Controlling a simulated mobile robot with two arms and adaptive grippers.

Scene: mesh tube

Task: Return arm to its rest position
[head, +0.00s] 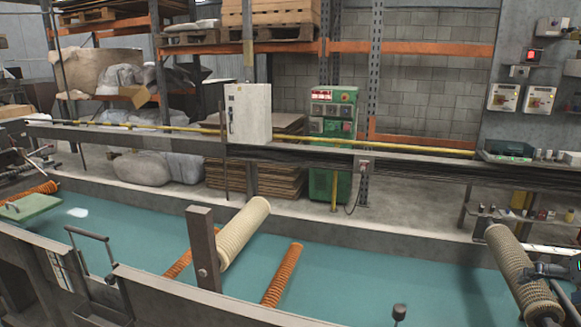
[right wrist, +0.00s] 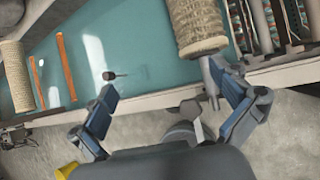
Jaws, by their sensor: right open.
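My right gripper (head: 548,271) shows at the right edge of the head view, beside a beige mesh-covered tube (head: 522,275). In the right wrist view my right gripper (right wrist: 163,88) has its two blue-grey fingers spread wide with nothing between them. The mesh tube (right wrist: 198,25) stands just beyond the right fingertip; I cannot tell whether they touch. Another mesh tube (head: 245,233) lies across the teal bed in the middle of the head view. I do not make out my left gripper in these frames.
The teal bed (head: 370,285) carries orange rollers (head: 282,273) and is bounded by a grey front rail (head: 190,300). A dark upright post (head: 203,250) stands by the middle tube. A white box (head: 248,113) and a green control cabinet (head: 333,110) stand behind.

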